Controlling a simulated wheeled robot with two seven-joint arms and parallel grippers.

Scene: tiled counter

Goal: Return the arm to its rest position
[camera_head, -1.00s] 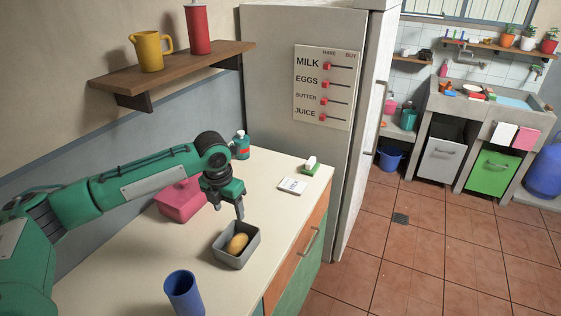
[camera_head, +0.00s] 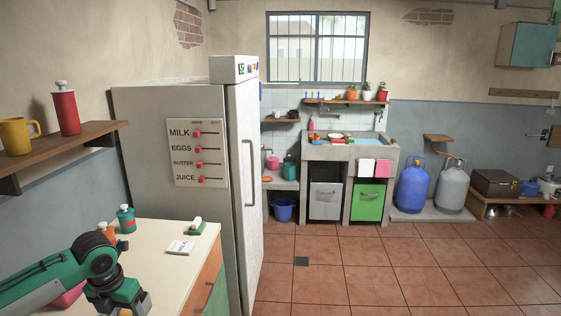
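My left arm, green with dark joints, comes in at the lower left. Its gripper (camera_head: 132,304) points down over the counter (camera_head: 158,233), and its fingertips are cut off or unclear at the bottom edge. I cannot tell whether it is open or shut. A pink box (camera_head: 68,298) shows in part behind the arm. My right arm and gripper are not in view.
A teal bottle (camera_head: 126,219), a white notepad (camera_head: 180,247) and a green-and-white sponge-like item (camera_head: 195,227) stand on the counter. The fridge (camera_head: 190,110) rises behind. A wall shelf (camera_head: 60,152) hangs above the arm. The tiled floor (camera_head: 400,270) is clear.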

